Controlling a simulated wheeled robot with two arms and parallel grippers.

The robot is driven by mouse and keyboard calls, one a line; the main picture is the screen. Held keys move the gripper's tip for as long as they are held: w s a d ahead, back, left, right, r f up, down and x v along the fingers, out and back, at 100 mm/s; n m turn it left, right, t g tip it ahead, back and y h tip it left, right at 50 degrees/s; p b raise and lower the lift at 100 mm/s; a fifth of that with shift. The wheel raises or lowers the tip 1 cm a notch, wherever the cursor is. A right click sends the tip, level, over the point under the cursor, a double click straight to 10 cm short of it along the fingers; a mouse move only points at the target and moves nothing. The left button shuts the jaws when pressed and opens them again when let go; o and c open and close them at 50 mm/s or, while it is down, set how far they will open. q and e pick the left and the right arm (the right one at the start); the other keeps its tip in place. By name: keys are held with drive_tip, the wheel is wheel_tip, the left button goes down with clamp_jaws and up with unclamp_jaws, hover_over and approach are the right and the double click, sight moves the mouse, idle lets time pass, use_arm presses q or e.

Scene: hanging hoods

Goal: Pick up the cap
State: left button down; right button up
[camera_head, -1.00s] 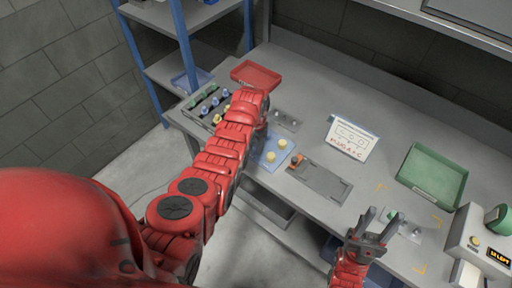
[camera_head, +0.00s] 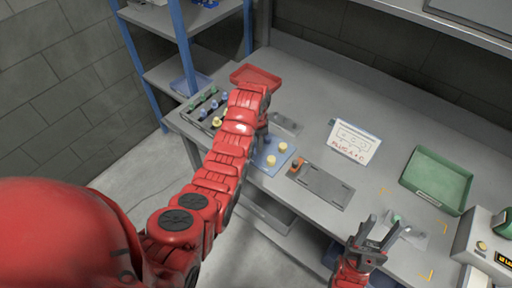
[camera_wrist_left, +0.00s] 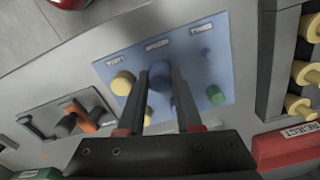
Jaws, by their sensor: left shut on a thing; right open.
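My left gripper (camera_wrist_left: 158,73) is over the blue mat (camera_wrist_left: 108,66), its fingers close together on a small bluish cap (camera_wrist_left: 160,79) that is mostly hidden between the fingertips. Two yellow caps show near the fingers in the left wrist view, one (camera_wrist_left: 122,83) to their left and one (camera_wrist_left: 148,115) partly hidden between them. A green cap (camera_wrist_left: 215,95) is on the right of the mat. In the head view the left fingertips are hidden by my arm, with two yellow caps (camera_head: 271,160) visible on the mat. My right gripper (camera_head: 385,224) is open and empty over the front right of the bench.
A rack (camera_head: 192,119) of several coloured pieces and a red tray (camera_head: 256,75) are at the left. A grey fixture (camera_head: 325,186) with an orange part lies right of the mat. A sign (camera_head: 354,142), a green tray (camera_head: 437,180) and a control box (camera_head: 478,246) are farther right.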

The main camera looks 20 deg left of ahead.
use_arm(q)
drive_tip(key=shift+s+d, duration=0.15)
drive_tip(key=shift+s, duration=0.25)
drive_tip(key=s+p, duration=0.2)
drive_tip(key=s+d+r+p, duration=0.1)
drive_tip(key=s+p, duration=0.2)
drive_tip(key=s+d+r+p, duration=0.1)
drive_tip(key=s+p, duration=0.1)
drive_tip(key=p, duration=0.1)
drive_tip(key=shift+s+d, duration=0.2)
drive_tip(key=shift+d, duration=0.05)
drive_tip(key=s+d+p, duration=0.2)
drive_tip(key=s+p, duration=0.1)
drive_tip(key=s, duration=0.2)
drive_tip(key=shift+s+f, duration=0.3)
drive_tip(key=shift+s, duration=0.05)
